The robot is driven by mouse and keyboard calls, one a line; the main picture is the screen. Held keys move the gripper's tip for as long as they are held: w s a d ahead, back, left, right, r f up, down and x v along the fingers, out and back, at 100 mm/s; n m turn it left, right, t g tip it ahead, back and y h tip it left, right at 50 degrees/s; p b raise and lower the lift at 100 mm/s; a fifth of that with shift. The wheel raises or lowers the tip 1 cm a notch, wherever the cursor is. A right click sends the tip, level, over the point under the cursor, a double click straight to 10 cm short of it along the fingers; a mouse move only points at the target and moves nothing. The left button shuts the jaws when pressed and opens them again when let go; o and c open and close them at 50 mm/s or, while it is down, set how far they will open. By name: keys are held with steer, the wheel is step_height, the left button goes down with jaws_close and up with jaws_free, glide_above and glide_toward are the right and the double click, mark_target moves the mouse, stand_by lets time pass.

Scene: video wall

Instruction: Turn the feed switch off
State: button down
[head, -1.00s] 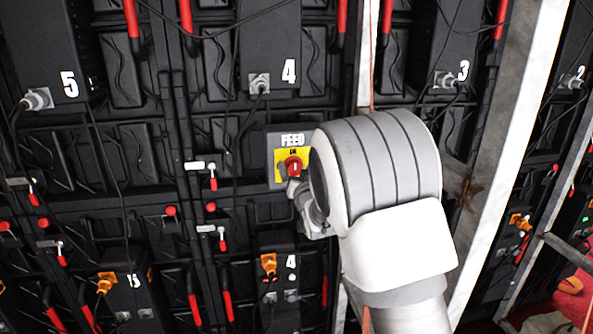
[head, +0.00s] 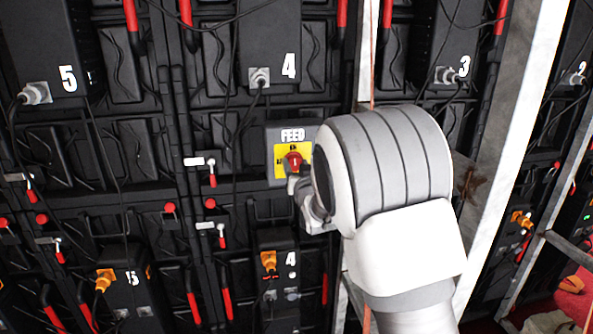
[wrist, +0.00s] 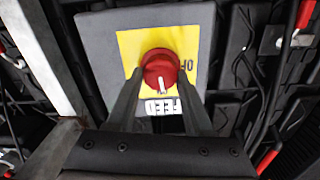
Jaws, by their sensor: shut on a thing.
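The feed switch is a red round knob (head: 293,160) on a yellow plate (head: 279,174), on a grey box (head: 271,134) labelled FEED. In the wrist view the knob (wrist: 161,68) shows large, with its white mark pointing towards the FEED label. The letters "OF" show at the side of the yellow plate (wrist: 188,45); the rest is hidden. My gripper (wrist: 160,88) is shut on the knob, one finger on either side. In the head view my gripper (head: 294,176) is partly hidden behind my wrist.
Black panel backs with cables and red handles surround the box. A grey metal post (head: 506,120) stands to the right of my arm. A panel box numbered 4 (head: 284,45) hangs above the switch.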

steer(key=n+b, duration=0.4)
steer(key=b, duration=0.1)
steer(key=shift+a+f, duration=0.1)
steer(key=shift+f, duration=0.2)
steer(key=n+b, duration=0.4)
steer(key=b, duration=0.1)
steer(key=shift+n, duration=0.4)
steer(key=n+b, duration=0.5)
steer(key=shift+a, duration=0.1)
steer(key=shift+r+n+b, duration=0.1)
steer(key=shift+n+b, duration=1)
steer(key=shift+n, duration=0.4)
steer(key=shift+c, duration=1.4)
jaws_free()
steer(key=shift+s, duration=0.15)
